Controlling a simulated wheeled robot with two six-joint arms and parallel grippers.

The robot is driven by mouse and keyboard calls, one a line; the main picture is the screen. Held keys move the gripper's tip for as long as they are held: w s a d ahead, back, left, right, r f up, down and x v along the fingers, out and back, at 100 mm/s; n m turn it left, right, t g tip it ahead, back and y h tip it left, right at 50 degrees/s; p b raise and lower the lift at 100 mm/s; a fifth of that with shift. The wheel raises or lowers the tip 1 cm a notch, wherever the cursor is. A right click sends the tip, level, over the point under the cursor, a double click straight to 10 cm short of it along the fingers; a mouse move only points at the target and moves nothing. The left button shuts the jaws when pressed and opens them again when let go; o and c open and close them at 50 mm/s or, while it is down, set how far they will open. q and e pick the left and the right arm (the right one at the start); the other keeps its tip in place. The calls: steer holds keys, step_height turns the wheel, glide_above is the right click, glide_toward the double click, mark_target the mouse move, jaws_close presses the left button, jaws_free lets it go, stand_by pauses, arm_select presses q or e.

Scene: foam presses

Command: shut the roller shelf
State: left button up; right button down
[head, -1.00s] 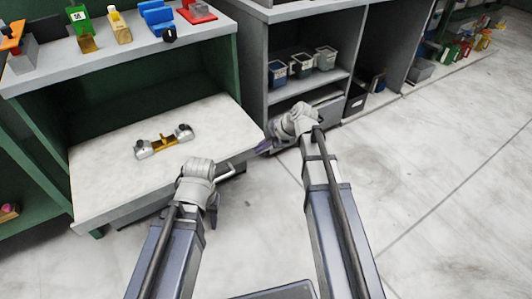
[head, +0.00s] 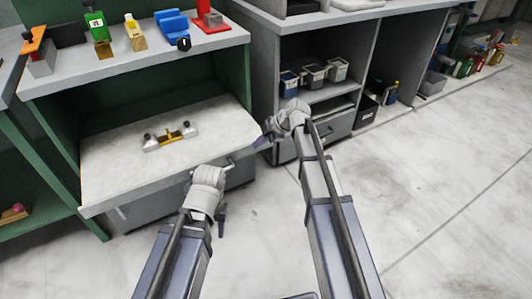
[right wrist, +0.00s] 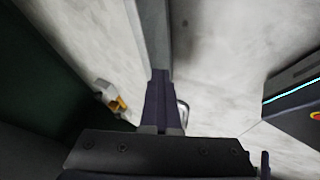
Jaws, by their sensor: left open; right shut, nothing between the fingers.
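The roller shelf is the pale marble-look board (head: 205,150) standing out from the green cabinet (head: 240,85) in the head view. A silver and brass tool (head: 170,137) lies on it. My right gripper (head: 263,140) is shut and empty at the shelf's right front corner; I cannot tell whether it touches. In the right wrist view its dark fingers (right wrist: 162,98) show close to the shelf's edge, with the tool (right wrist: 113,101) on the shelf to their left. My left gripper (head: 221,210) is open, in front of and below the shelf's front edge; one finger is partly hidden.
A grey drawer front (head: 150,208) is below the shelf. Several tools, among them a blue one (head: 172,24), stand on the cabinet's top. A grey cabinet with bins (head: 313,74) stands to the right. The floor (head: 430,190) at the right is clear.

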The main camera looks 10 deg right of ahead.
steer(key=w+a, duration=0.2)
steer(key=w, duration=0.5)
steer(key=w+a, duration=0.2)
steer(key=w, duration=0.4)
steer(key=w+a, duration=0.2)
steer(key=w, duration=0.5)
steer(key=shift+w+a, duration=0.3)
steer(key=shift+a, duration=0.05)
steer(key=shift+w, duration=0.3)
steer(key=shift+a+r, duration=0.1)
